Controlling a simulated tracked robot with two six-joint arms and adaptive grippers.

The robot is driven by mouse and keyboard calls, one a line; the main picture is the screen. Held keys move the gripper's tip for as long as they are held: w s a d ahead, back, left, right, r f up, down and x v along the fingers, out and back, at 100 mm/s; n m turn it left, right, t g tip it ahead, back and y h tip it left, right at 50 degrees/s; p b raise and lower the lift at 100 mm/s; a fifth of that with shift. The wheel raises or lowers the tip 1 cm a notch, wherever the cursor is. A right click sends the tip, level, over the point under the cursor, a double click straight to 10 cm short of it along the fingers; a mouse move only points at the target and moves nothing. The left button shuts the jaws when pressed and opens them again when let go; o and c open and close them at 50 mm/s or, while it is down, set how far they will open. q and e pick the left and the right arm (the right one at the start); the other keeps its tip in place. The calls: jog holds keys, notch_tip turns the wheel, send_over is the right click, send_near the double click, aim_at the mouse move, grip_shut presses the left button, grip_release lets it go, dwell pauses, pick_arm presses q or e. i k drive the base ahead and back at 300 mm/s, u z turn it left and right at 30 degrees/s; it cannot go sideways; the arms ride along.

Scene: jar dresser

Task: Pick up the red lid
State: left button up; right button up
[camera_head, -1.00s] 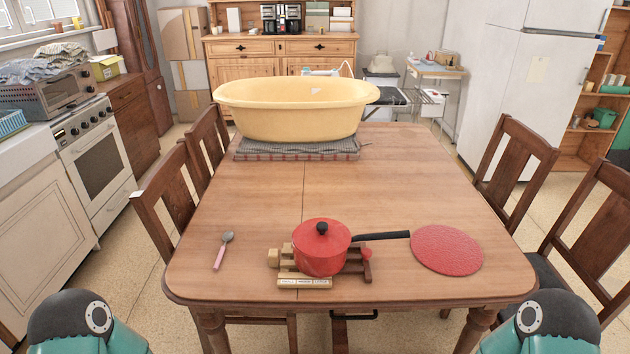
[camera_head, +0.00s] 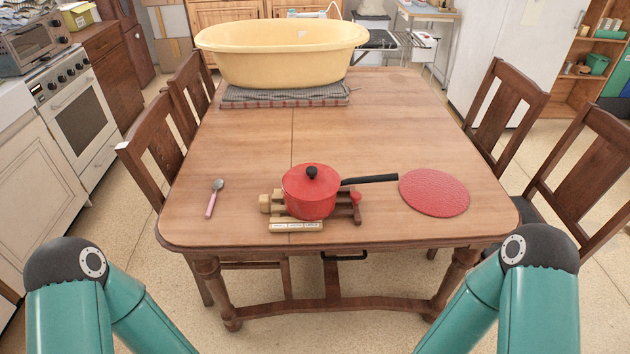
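A red lid (camera_head: 322,177) with a black knob (camera_head: 312,171) sits on a red pot (camera_head: 310,206) near the front edge of the wooden table. The pot's black handle (camera_head: 370,180) points right. The pot rests on a wooden trivet (camera_head: 356,212). My two teal arms show at the lower left and lower right, in front of the table. Neither gripper is in the picture, so their state does not show.
A red round mat (camera_head: 434,193) lies right of the pot, and a pink-handled spoon (camera_head: 213,198) lies left. A yellow tub (camera_head: 282,60) stands on a folded cloth (camera_head: 285,96) at the back. The table's middle (camera_head: 330,135) is clear. Chairs flank both sides.

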aim_at(310, 182)
jog(key=u, duration=1.1)
jog(key=i, duration=0.65)
jog(key=z, duration=0.65)
